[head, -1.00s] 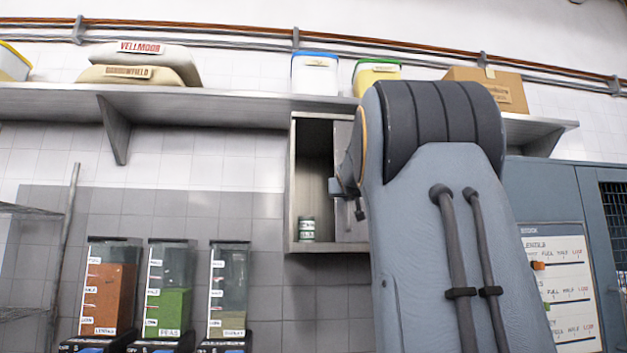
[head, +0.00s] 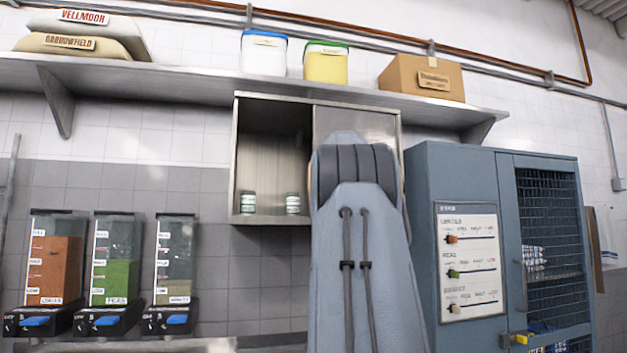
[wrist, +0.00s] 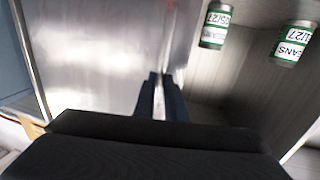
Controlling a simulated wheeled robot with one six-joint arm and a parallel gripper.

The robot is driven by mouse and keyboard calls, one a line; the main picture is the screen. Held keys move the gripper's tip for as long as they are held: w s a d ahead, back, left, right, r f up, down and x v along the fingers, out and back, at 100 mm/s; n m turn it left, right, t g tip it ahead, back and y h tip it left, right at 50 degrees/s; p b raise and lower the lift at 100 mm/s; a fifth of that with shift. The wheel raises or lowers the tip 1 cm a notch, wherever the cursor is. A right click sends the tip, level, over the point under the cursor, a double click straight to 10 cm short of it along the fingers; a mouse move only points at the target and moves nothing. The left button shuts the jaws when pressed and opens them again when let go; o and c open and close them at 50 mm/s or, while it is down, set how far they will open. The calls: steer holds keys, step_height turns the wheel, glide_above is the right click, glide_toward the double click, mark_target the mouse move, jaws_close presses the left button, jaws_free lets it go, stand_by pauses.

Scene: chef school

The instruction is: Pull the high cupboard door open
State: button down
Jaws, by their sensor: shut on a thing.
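The high cupboard (head: 270,220) hangs under the wall shelf. Its left part stands open and its metal door (head: 378,122) covers the right part, lying flat across the front. In the wrist view the shiny door (wrist: 95,60) fills the left side and the open inside is on the right. My gripper (wrist: 160,90) is shut at the door's edge, on what looks like its handle or edge; the exact grip is hard to make out. In the head view my arm hides the gripper and part of the door.
Two small green-labelled cans (head: 248,202) (head: 292,203) stand inside the cupboard. The shelf (head: 180,78) above carries sacks, tubs and a cardboard box (head: 420,78). A blue cabinet (head: 465,170) stands close on the right. Food dispensers (head: 115,265) stand at lower left.

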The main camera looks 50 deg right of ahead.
steer(key=shift+s+d+f, duration=0.15)
steer(key=shift+d, duration=0.1)
steer(key=c, duration=1.8)
jaws_free()
steer(key=shift+a, duration=0.1)
steer(key=shift+b+v, duration=2.7)
steer(key=shift+v, duration=1.2)
